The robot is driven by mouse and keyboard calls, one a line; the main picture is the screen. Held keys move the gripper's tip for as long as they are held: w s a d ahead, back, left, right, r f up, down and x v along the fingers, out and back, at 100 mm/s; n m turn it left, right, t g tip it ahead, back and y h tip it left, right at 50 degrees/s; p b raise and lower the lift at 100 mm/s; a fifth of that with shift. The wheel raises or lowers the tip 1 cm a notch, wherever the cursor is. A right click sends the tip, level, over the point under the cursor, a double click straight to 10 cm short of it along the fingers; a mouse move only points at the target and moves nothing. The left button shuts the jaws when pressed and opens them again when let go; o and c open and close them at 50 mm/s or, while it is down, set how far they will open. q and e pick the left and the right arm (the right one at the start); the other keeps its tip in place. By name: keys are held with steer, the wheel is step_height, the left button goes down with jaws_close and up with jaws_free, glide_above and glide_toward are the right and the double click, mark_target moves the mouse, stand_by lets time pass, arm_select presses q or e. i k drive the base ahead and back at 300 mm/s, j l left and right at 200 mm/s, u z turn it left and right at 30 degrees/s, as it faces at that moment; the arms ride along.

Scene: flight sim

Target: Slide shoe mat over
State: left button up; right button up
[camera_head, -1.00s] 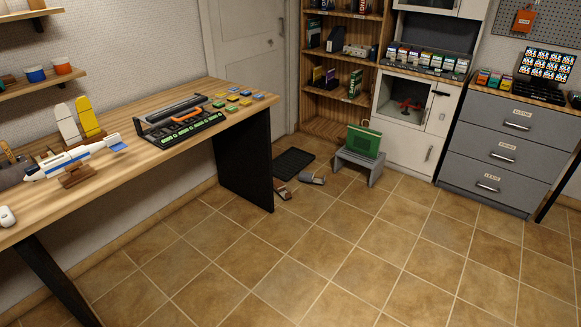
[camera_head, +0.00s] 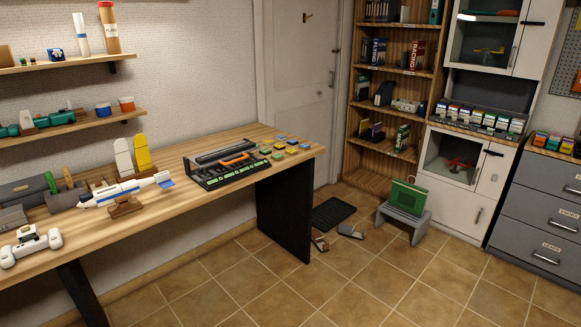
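A dark shoe mat (camera_head: 333,213) lies on the tiled floor in front of the white door, just beyond the right end of the wooden desk. A brown shoe (camera_head: 320,240) and a grey shoe (camera_head: 351,231) lie on the floor near the mat's front edge. Neither of my grippers shows in the head view.
The wooden desk (camera_head: 222,174) runs along the left wall, and its black end panel (camera_head: 284,212) stands close to the mat. A grey step stool (camera_head: 403,219) with a green box (camera_head: 407,195) stands right of the mat. Bookshelves (camera_head: 391,85) and cabinets line the back. Foreground floor is clear.

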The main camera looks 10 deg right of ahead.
mark_target(329, 213)
steer(key=i+l+z, duration=0.35)
steer(key=i, duration=0.15)
steer(key=i+l+z, duration=0.2)
steer(key=i+z, duration=0.15)
steer(key=i, duration=0.2)
steer(key=i+l+z, duration=0.1)
steer(key=i+z, duration=0.25)
steer(key=i, duration=0.2)
steer(key=i+u, duration=0.1)
steer(key=i, duration=0.45)
steer(key=i+l+u, duration=0.1)
steer(key=i, duration=0.4)
steer(key=i+l+u, duration=0.1)
steer(key=i, duration=0.45)
steer(key=i+l, duration=0.2)
steer(key=i, duration=0.35)
steer(key=j+u, duration=0.05)
